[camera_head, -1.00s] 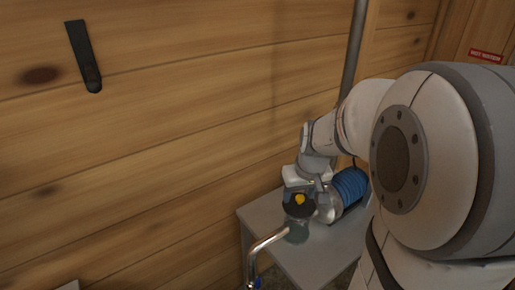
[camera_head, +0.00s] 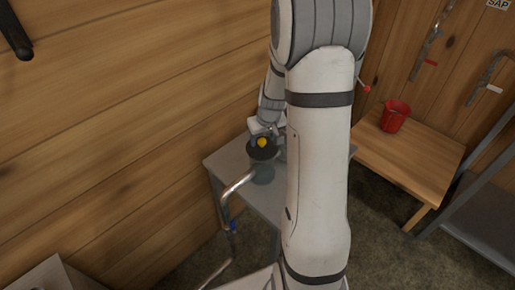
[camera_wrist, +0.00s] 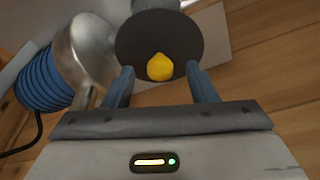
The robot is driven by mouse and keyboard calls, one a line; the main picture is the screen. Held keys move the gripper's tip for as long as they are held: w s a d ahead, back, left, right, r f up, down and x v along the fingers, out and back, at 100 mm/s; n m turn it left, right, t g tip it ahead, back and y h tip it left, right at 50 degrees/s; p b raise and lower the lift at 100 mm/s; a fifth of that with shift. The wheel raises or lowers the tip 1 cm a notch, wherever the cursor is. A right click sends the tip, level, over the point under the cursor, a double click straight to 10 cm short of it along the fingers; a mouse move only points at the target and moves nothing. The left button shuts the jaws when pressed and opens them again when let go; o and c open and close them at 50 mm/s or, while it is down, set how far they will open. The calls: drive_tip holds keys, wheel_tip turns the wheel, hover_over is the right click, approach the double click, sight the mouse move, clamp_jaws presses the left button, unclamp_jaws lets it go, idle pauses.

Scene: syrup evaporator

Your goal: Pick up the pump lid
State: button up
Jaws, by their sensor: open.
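The pump lid (camera_wrist: 160,40) is a dark round disc with a yellow knob (camera_wrist: 160,67) on top. In the wrist view it sits at the upper middle, just beyond my gripper (camera_wrist: 160,85). The two blue fingers are apart, with the yellow knob showing between them near their tips. I cannot tell whether the fingers touch the lid. In the head view the lid (camera_head: 262,150) shows above the small grey table, with its yellow knob (camera_head: 262,142) up. My arm hides much of the gripper there.
A metal pipe (camera_head: 236,186) curves down from beside the lid. The grey table (camera_head: 228,166) stands against the wooden wall. A blue coil (camera_wrist: 42,82) and a shiny metal part (camera_wrist: 84,50) lie left in the wrist view. A red bucket (camera_head: 395,116) stands on a wooden bench (camera_head: 408,165).

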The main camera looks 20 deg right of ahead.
drive_tip(key=shift+w+f, duration=0.1)
drive_tip(key=shift+f, duration=0.4)
drive_tip(key=shift+c, duration=0.4)
clamp_jaws()
